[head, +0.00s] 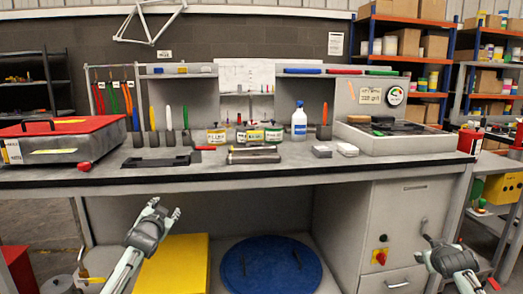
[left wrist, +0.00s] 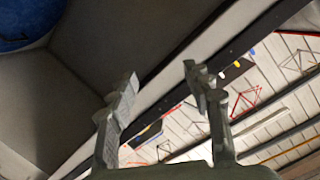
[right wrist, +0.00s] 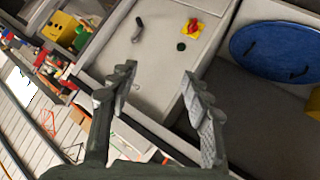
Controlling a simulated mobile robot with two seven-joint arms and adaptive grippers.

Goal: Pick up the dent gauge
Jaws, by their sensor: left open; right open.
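I cannot tell for sure which item is the dent gauge. Grey metal bar-like pieces (head: 253,155) lie at the middle of the workbench (head: 240,172), and a flat dark tool (head: 157,162) lies left of them. A round dial (head: 395,96) is on the grey unit at the right. My left gripper (head: 166,210) is in front of the bench, below the top's front edge; its fingers are apart and empty in the left wrist view (left wrist: 161,75). My right gripper (head: 430,241) is low in front of the drawer cabinet, its fingers apart and empty in the right wrist view (right wrist: 159,72).
A red-lidded case (head: 62,128) stands at the bench's left end. Small jars (head: 255,134), a spray bottle (head: 299,121) and upright tools stand along the back.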

